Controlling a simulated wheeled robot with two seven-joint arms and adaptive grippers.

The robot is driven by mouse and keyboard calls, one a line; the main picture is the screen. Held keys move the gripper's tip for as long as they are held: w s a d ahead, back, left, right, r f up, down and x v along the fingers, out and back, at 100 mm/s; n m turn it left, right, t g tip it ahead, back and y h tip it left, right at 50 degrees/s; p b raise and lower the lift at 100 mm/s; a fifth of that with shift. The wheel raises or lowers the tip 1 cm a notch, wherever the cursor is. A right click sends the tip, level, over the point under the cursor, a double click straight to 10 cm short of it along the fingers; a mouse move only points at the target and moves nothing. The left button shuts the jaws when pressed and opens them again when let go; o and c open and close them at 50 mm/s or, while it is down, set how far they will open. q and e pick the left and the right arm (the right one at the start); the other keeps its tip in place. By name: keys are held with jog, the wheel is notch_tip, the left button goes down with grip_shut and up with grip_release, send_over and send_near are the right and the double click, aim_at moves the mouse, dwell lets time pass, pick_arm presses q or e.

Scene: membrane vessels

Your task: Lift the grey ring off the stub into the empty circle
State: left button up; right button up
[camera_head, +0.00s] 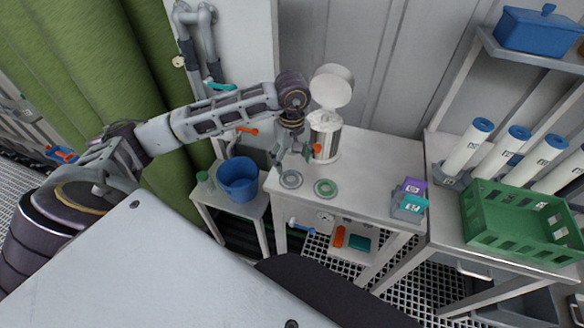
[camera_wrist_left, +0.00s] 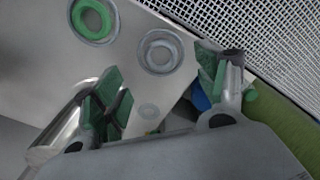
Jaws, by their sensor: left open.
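My left gripper (camera_head: 289,153) is open above the white bench top, just left of the metal vessel (camera_head: 325,138). Its green-padded fingers stand well apart with nothing between them in the left wrist view (camera_wrist_left: 160,90). A grey ring shape (camera_head: 291,179) lies flat on the bench just below the fingers; it also shows in the wrist view (camera_wrist_left: 160,52), ahead of the fingertips. I cannot tell whether this is a loose ring or a marked circle. A green ring (camera_head: 326,188) lies on a grey disc to its right. I cannot make out the stub. My right gripper is out of view.
The vessel's round lid (camera_head: 331,87) stands open, with white contents showing. A blue bucket (camera_head: 238,179) stands on a lower stand at left. Purple and teal boxes (camera_head: 412,197), a green crate (camera_head: 522,226) and white tubes (camera_head: 468,147) are at right. The bench's middle is clear.

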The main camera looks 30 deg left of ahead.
pick_arm(q)
jog(key=shift+r, duration=2.05)
